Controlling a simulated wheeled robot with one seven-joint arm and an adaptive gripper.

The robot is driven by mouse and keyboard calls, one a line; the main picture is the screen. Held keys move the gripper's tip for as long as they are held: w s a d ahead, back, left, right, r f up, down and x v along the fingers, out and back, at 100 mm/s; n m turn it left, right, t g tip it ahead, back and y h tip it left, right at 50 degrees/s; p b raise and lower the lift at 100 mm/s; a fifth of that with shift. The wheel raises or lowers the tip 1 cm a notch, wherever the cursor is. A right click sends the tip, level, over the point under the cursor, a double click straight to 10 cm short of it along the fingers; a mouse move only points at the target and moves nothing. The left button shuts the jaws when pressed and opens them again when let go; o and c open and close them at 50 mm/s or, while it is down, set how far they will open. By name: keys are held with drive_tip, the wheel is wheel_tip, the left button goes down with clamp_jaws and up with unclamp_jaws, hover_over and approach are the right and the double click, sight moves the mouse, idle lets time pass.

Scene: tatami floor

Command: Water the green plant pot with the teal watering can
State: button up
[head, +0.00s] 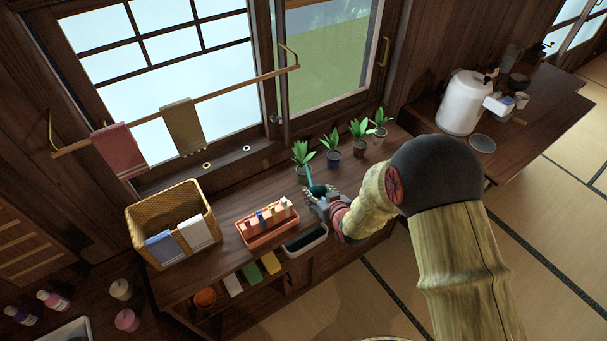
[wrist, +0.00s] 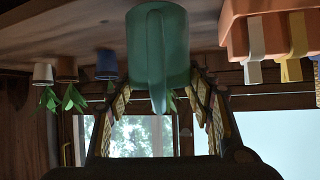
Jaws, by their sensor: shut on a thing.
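The teal watering can (wrist: 174,45) fills the upper middle of the upside-down wrist view, its handle facing the camera. My gripper (wrist: 160,95) is shut on the can, with fingers on either side. In the head view, my gripper (head: 318,197) is over the wooden counter, and a bit of the teal can (head: 309,171) shows close beside the green plant pot (head: 302,173), at the left end of a row of potted plants. In the wrist view, the can hides this pot; some leaves show behind it. I cannot tell whether the can touches the counter.
A blue pot (head: 333,161), a brown pot (head: 359,149) and a grey pot (head: 380,138) stand right of the green one. An orange caddy (head: 270,234) and a wicker basket (head: 141,228) stand left. The window wall is behind.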

drive_tip(key=shift+s+d+r+p, duration=0.15)
drive_tip(key=shift+s+r+p, duration=0.3)
drive_tip(key=shift+r, duration=0.3)
drive_tip(key=shift+s+d+r+p, duration=0.15)
drive_tip(key=shift+s+r+p, duration=0.35)
drive_tip(key=shift+r, duration=0.3)
drive_tip(key=shift+s+d+r+p, duration=0.15)
drive_tip(key=shift+s+r+p, duration=0.15)
drive_tip(key=shift+r+p, duration=0.35)
drive_tip(key=shift+r, duration=0.15)
drive_tip(key=shift+d+r, duration=0.1)
drive_tip(key=shift+d, duration=0.05)
drive_tip(key=s+d+f+m+h+b, duration=0.2)
drive_tip(key=s+d, duration=0.1)
drive_tip(key=d, duration=0.4)
drive_tip(key=s+d+f+m+t+h+b, duration=0.1)
drive_tip(key=s+d+f+m+h, duration=0.1)
drive_tip(key=d, duration=0.4)
drive_tip(key=shift+s+d+f+b, duration=0.4)
drive_tip(key=shift+s+f, duration=0.15)
drive_tip(key=shift+f, duration=0.25)
drive_tip(key=shift+a, duration=0.1)
